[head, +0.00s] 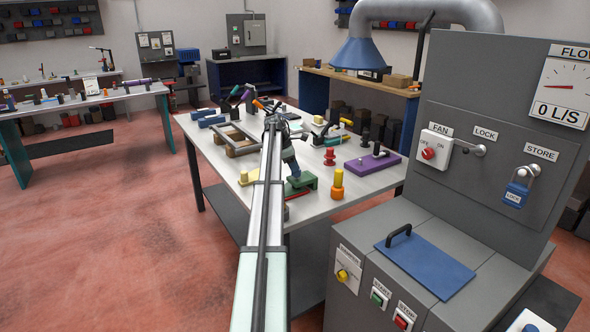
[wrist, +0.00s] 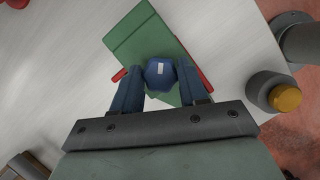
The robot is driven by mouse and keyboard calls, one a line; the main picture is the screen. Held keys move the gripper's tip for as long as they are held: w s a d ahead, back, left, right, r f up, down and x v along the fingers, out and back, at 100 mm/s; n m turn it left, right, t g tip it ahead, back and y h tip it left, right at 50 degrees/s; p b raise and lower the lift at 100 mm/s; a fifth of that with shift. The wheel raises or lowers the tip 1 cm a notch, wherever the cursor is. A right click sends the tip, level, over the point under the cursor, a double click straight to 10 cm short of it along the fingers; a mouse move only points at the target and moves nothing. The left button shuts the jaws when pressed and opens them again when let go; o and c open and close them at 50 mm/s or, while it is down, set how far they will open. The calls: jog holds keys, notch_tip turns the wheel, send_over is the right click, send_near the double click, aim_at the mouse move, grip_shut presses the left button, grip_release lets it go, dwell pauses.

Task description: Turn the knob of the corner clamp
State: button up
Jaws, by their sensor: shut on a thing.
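The corner clamp has a green body (wrist: 135,40), a blue knob (wrist: 155,80) with a white mark on top, and red parts showing at both sides in the wrist view. In the head view its green body (head: 309,180) rests near the front edge of the table. My gripper (wrist: 160,75) is over the clamp, its two blue fingers shut on the blue knob from either side. In the head view my gripper (head: 292,176) and arm hide the knob and part of the clamp.
A yellow and orange cylinder (head: 338,188) stands close to the right of the clamp. A red knobbed piece (head: 330,157) and a purple plate (head: 363,165) lie beyond it. A wooden frame (head: 236,148) is at the left. The control cabinet (head: 460,130) stands at the right.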

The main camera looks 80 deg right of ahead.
jog(key=m, duration=0.1)
jog(key=m+y, duration=0.1)
jog(key=m, duration=0.2)
jog(key=shift+d+m+y, duration=0.25)
jog(key=shift+m+y, duration=0.15)
jog(key=m+y, duration=0.1)
jog(key=m, duration=0.4)
jog(key=shift+r+y, duration=0.1)
jog(key=shift+y, duration=0.3)
jog(key=shift+t, duration=0.3)
jog(key=o, duration=1.1)
jog(key=shift+w+d+r, duration=0.15)
jog(key=shift+r, duration=0.35)
jog(key=w+d, duration=0.2)
jog(key=w, duration=0.1)
jog(key=w+d, duration=0.2)
jog(key=w, duration=0.1)
jog(key=w+d, duration=0.2)
jog(key=w, duration=0.2)
jog(key=shift+d, duration=0.4)
